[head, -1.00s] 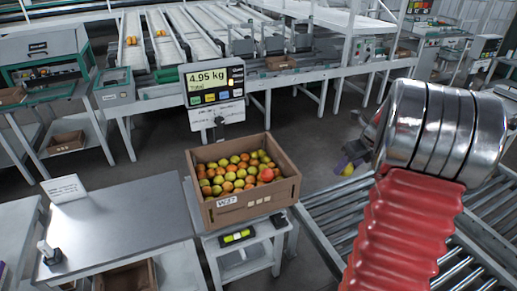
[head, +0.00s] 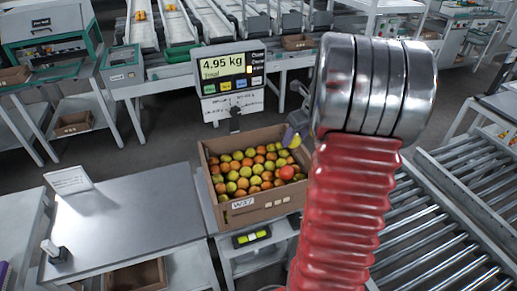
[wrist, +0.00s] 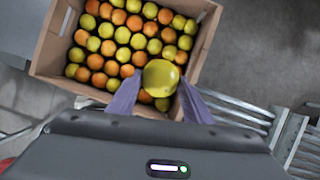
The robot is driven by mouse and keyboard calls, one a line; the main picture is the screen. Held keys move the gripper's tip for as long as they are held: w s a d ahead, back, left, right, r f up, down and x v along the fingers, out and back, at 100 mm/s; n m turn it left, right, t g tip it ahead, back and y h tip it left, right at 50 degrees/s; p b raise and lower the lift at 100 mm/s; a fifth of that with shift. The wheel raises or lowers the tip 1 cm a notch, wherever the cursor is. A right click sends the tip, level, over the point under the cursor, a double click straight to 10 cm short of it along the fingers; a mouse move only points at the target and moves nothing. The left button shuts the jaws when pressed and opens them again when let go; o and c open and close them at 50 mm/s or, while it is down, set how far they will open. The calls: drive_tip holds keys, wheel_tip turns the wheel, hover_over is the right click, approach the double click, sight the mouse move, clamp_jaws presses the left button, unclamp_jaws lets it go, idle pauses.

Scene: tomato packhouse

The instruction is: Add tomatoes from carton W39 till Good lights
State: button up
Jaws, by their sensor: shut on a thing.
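My gripper (head: 290,137) is shut on a yellow tomato (wrist: 160,77), one purple finger on each side of it in the wrist view. It holds the tomato over the far right edge of a brown cardboard carton (head: 263,210). The carton is full of red, orange and yellow-green tomatoes and stands on the scale; its label looks like W37. The carton also shows in the wrist view (wrist: 50,50), below the gripper. The scale display (head: 222,68) reads 4.95 kg. An amber light is lit on its right side, beside text too small to read. No carton marked W39 is recognisable.
A bare steel table (head: 130,225) with a small white sign (head: 68,180) is left of the carton. A roller conveyor (head: 440,235) runs along the right, partly behind my arm. Sorting lanes and benches stand at the back.

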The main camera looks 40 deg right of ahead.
drive_tip(key=shift+w, duration=0.25)
drive_tip(key=a+f+m, duration=0.2)
drive_tip(key=a+f, duration=0.1)
drive_tip(key=a, duration=0.5)
drive_tip(key=shift+s+a+h, duration=0.2)
drive_tip(key=shift+s+h, duration=0.2)
drive_tip(key=shift+f, duration=0.25)
